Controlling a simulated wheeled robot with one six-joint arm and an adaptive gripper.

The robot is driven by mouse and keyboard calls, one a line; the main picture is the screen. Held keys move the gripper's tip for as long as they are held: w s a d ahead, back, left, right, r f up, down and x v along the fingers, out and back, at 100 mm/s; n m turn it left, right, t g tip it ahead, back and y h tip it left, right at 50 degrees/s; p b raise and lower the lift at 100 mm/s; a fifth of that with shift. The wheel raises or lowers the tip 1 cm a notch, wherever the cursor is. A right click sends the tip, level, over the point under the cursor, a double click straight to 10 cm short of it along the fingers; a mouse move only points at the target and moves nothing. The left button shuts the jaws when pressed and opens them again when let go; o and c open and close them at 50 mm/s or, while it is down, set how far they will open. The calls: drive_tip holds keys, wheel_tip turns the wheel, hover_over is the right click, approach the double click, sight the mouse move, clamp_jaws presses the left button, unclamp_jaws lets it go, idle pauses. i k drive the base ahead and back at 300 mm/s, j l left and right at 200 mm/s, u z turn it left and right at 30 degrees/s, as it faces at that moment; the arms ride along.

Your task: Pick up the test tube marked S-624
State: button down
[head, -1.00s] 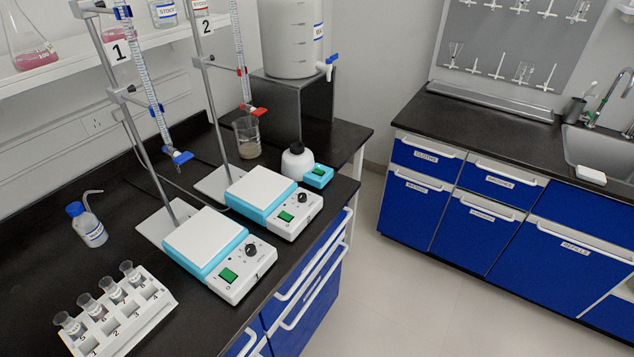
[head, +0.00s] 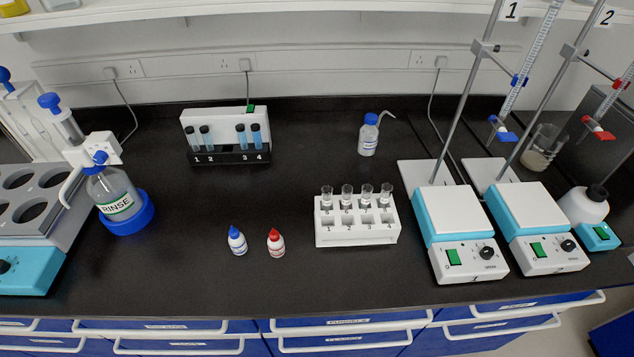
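No label reading S-624 can be made out in the head view; the tube labels are too small to read. A white block rack (head: 357,231) stands on the black bench with several clear open-topped tubes (head: 347,196) in its back row. Its numbered front row looks empty. Further back, a white and black holder (head: 229,157) carries dark-capped tubes with blue liquid, a pair on the left (head: 205,137) and a pair on the right (head: 256,136), over numbers 1 to 4. My gripper is not in view.
Two dropper bottles, blue-capped (head: 237,241) and red-capped (head: 275,243), stand left of the block rack. A wash bottle (head: 368,135) is behind it. Hotplates with stands (head: 460,233) are at right. A RINSE bottle (head: 116,196) is at left. The bench between has clear room.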

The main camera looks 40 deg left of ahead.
sight(347, 189)
drive_tip(key=u, duration=1)
drive_tip(key=j+u, duration=0.15)
drive_tip(key=j, duration=0.75)
drive_tip(key=j+u, duration=0.15)
drive_tip(key=j, duration=0.8)
drive_tip(key=i+l, duration=0.2)
drive_tip(key=k+j, duration=0.15)
drive_tip(key=i+l, duration=0.1)
drive_tip(key=i, duration=0.15)
